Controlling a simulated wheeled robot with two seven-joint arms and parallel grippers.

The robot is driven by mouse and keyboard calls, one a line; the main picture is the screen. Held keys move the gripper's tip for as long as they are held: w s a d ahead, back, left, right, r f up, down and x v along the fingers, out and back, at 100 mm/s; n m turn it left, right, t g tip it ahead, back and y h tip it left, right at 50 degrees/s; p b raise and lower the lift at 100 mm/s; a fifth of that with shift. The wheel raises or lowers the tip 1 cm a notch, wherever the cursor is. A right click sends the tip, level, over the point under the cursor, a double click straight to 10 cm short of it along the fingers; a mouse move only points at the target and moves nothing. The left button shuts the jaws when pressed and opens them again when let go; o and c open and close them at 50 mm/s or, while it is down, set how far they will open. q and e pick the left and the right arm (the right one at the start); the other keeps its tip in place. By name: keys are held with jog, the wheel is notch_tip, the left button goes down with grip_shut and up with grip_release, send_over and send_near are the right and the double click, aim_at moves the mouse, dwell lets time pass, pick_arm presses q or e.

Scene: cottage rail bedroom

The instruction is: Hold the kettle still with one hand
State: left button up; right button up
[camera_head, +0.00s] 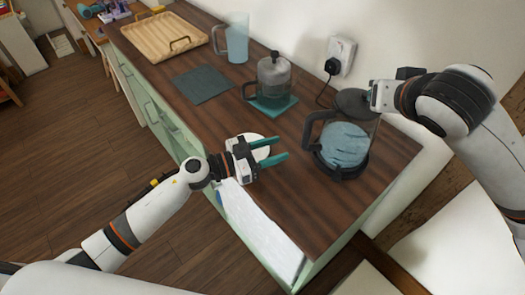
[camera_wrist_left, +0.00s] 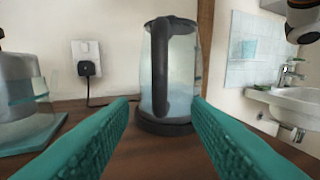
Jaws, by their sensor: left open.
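The kettle (camera_head: 345,142) is clear, with a dark lid, a black handle and a dark base. It stands upright near the right end of the wooden counter. My left gripper (camera_head: 281,149) is open and empty, its teal fingers pointing at the kettle from the left, apart from it. In the left wrist view the kettle (camera_wrist_left: 184,75) stands ahead beyond the open fingers (camera_wrist_left: 161,106), with its handle (camera_wrist_left: 160,65) facing me. My right gripper (camera_head: 379,96) is beside the kettle's lid at the upper right. Its fingers are not clear, and I cannot tell whether it touches.
A glass pot (camera_head: 272,78) stands on a teal mat to the kettle's left. Behind are a clear jug (camera_head: 237,42), a dark mat (camera_head: 203,84) and a wooden tray (camera_head: 165,38). A wall socket (camera_head: 342,50) holds a plug with a cord.

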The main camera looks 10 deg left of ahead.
aim_at(306, 140)
pick_arm(q)
jog(key=x, duration=0.9)
jog(key=shift+w+d, duration=0.1)
jog(key=shift+d, duration=0.05)
grip_shut()
dwell(2.0)
